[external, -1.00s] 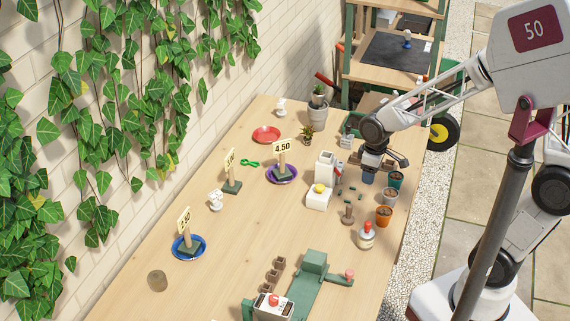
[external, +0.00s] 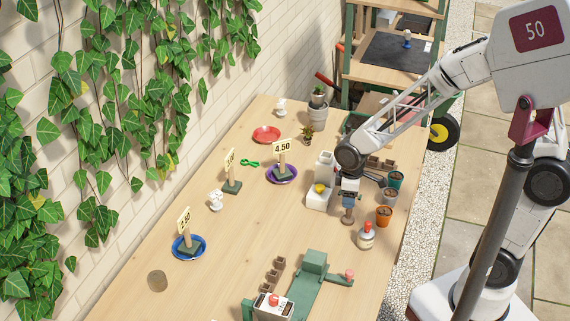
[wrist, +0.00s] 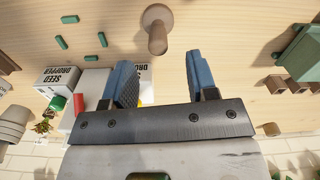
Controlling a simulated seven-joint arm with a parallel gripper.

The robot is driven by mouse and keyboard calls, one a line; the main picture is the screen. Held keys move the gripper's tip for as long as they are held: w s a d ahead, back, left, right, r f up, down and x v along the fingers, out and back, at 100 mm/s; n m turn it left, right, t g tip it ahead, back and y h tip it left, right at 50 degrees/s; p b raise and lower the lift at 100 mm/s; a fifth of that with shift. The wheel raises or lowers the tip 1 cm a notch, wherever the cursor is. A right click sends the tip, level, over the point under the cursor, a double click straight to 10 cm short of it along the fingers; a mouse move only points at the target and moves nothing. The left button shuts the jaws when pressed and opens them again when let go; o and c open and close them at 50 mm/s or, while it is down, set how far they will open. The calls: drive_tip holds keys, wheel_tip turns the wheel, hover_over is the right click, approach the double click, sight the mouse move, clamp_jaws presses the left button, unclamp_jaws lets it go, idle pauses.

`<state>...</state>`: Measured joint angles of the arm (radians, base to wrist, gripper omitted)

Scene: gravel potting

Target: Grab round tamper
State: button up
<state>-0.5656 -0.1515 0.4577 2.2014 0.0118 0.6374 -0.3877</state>
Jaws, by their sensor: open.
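The round tamper (external: 347,219) is a small brown wooden piece that stands upright on the table, right of the middle. In the wrist view the tamper (wrist: 157,32) shows at the top centre, just beyond the gap between my fingertips. My gripper (external: 348,198) is over it in the external view and hides its upper part. In the wrist view my gripper (wrist: 159,68) has its two blue-grey fingers apart with nothing between them. Whether a finger touches the tamper, I cannot tell.
White seed dropper boxes (wrist: 58,79) stand close on the left in the wrist view, with small green pieces (wrist: 62,43) lying beyond them. A white bottle with a red top (external: 366,237) and an orange pot (external: 383,215) stand right of the tamper. A green stand (external: 314,270) is in front.

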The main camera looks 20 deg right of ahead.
sight(347, 216)
drive_tip(key=shift+f, duration=0.85)
drive_tip(key=shift+d+f, duration=0.15)
drive_tip(key=shift+f, duration=2.45)
drive_tip(key=shift+s, duration=0.1)
clamp_jaws()
drive_tip(key=shift+r, duration=0.15)
